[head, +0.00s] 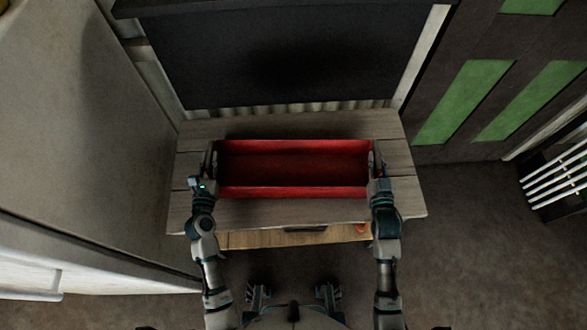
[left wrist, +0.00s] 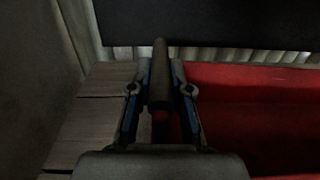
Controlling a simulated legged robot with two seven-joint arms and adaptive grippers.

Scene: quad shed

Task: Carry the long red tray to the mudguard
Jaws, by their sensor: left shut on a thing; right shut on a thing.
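The long red tray (head: 293,192) is an open box lying crosswise over the grey wooden table (head: 270,212) in the head view. Whether it rests on the boards or hangs just above them I cannot tell. My left gripper (head: 209,165) is at its left end and my right gripper (head: 376,165) is at its right end. In the left wrist view, the left gripper (left wrist: 159,75) is shut on a dark round bar, the handle (left wrist: 159,60), beside the red tray (left wrist: 250,80). The right gripper is shut on the tray's other end. I see no mudguard that I can make out.
A dark panel (head: 285,50) stands behind the table over corrugated metal. A pale wall or cabinet (head: 80,130) is close on the left. A dark door with green panels (head: 465,100) and a white-barred rack (head: 555,180) are on the right. Floor (head: 470,250) is clear at right.

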